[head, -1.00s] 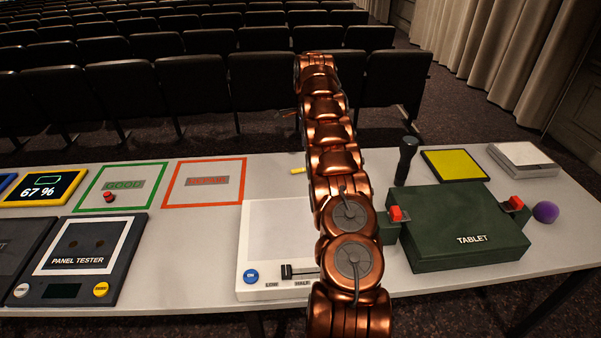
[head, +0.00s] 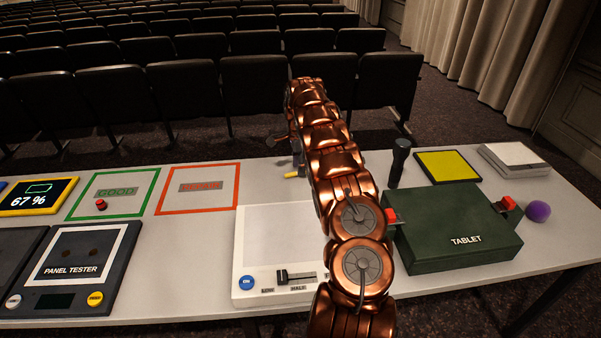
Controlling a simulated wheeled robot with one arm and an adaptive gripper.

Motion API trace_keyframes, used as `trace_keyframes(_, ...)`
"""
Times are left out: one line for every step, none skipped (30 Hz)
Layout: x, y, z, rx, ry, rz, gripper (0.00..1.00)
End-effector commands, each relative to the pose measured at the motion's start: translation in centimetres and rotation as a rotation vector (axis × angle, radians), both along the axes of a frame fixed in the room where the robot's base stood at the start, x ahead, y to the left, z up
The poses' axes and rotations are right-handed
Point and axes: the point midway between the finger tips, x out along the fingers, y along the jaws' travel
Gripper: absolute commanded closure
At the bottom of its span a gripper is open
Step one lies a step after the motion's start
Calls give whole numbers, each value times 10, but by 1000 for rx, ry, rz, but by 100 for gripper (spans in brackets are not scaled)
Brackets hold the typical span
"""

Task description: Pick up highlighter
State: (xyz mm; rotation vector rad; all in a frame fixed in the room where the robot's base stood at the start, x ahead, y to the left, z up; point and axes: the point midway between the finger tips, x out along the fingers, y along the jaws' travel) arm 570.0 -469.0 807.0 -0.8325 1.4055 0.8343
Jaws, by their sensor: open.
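The highlighter seems to be the small yellow piece (head: 291,174) on the table, just left of my arm in the head view. The rest of it is hidden behind the arm. My gripper (head: 289,148) is at the far end of the copper arm, partly hidden by it. Its visible finger parts are spread and nothing shows between them. It appears just above and behind the yellow piece in the picture. I cannot tell whether they touch.
A green tablet case (head: 455,255) with red latches, a black flashlight (head: 399,165) and a purple ball (head: 538,211) are on the right. A white slider panel (head: 270,225) lies in front. A red-framed mat (head: 198,208) is left, with bare table beside it.

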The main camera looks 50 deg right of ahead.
Motion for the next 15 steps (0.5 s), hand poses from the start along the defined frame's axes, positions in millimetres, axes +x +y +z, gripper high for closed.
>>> trace_keyframes(-1, 0, -6, 1, 3, 0, 54)
trace_keyframes(-1, 0, -8, 1, 3, -1, 54)
trace_keyframes(-1, 0, -11, 1, 3, -1, 54)
trace_keyframes(-1, 0, -13, 1, 3, -1, 54)
trace_keyframes(-1, 0, -15, 1, 2, -1, 54)
trace_keyframes(-1, 0, -16, 1, 2, -1, 54)
trace_keyframes(-1, 0, -17, 0, 1, -1, 54)
trace_keyframes(-1, 0, -17, 0, 1, 0, 54)
trace_keyframes(-1, 0, -17, 0, 1, 0, 54)
trace_keyframes(0, 0, -17, 0, 0, 0, 54)
trace_keyframes(0, 0, -17, 0, 0, 0, 54)
trace_keyframes(0, 0, -17, 0, 0, 0, 54)
trace_keyframes(0, 0, -17, -1, 0, 0, 54)
trace_keyframes(0, 0, -17, -1, 0, 0, 54)
trace_keyframes(0, 0, -17, 0, 0, 0, 59)
